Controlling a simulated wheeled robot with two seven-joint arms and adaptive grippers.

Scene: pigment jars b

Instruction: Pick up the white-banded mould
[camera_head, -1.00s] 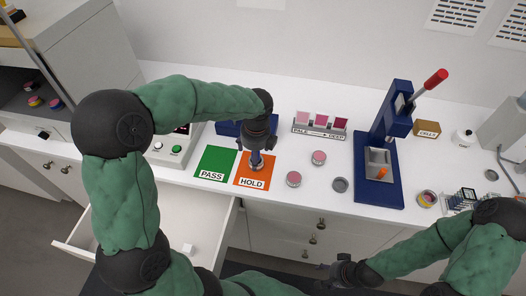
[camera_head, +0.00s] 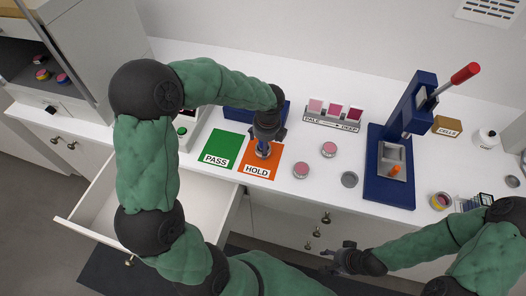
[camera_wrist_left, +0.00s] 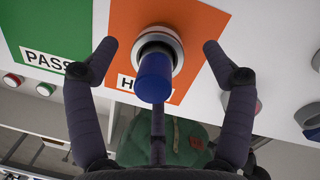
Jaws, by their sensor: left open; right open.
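In the left wrist view, an upright piece with a blue cylinder (camera_wrist_left: 155,78) and a pale, silvery ringed base (camera_wrist_left: 163,38) stands on the orange HOLD card (camera_wrist_left: 190,22). I take it for the white-banded mould. In the head view its blue part (camera_head: 263,150) shows just below my left gripper (camera_head: 266,138), which hides some of it. In the wrist view the open fingers of my left gripper (camera_wrist_left: 158,52) are on either side of it, with gaps on both sides. My right gripper (camera_head: 337,259) is open and empty in front of the counter.
The green PASS card (camera_head: 221,147) lies beside HOLD. Pink-topped round pots (camera_head: 301,170) (camera_head: 329,149) and a grey dish (camera_head: 349,179) stand to the right. A blue press (camera_head: 390,185) stands farther right. An open drawer (camera_head: 90,240) juts out at front left.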

